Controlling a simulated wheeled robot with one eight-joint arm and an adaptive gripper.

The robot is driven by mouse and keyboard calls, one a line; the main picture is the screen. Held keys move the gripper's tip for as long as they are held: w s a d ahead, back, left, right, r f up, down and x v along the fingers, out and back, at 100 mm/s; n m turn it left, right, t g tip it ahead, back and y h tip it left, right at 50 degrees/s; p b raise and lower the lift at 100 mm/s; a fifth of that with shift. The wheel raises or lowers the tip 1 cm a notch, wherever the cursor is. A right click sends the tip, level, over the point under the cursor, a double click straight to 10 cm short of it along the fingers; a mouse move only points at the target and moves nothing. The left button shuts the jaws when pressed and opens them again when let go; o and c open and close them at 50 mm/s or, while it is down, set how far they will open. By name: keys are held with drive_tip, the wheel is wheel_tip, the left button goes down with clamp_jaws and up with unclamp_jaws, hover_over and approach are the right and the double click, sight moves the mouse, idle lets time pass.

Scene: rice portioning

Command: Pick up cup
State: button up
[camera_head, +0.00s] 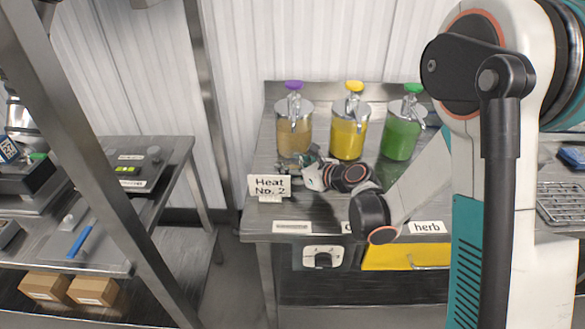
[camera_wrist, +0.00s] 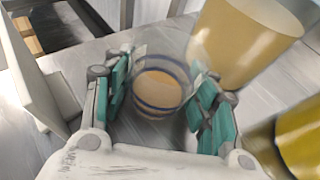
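The cup (camera_wrist: 160,86) is a clear round vessel with dark blue bands and an orange-brown content or base. In the wrist view it sits between the two fingers of my gripper (camera_wrist: 162,78). The teal finger pads lie close along its left and right sides; whether both press on it cannot be told. In the head view my gripper (camera_head: 305,166) is low over the steel table, in front of the brown-filled dispenser (camera_head: 294,140). The cup is small and mostly hidden there.
A yellow dispenser (camera_head: 347,139) and a green dispenser (camera_head: 400,139) stand to the right of the brown one. A "Heat No. 2" sign (camera_head: 269,186) stands left of my gripper at the table's front. A metal post (camera_head: 85,150) and a lower shelf table are further left.

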drive_tip(key=c, duration=0.6)
drive_tip(key=shift+o, duration=0.2)
drive_tip(key=shift+r, duration=0.15)
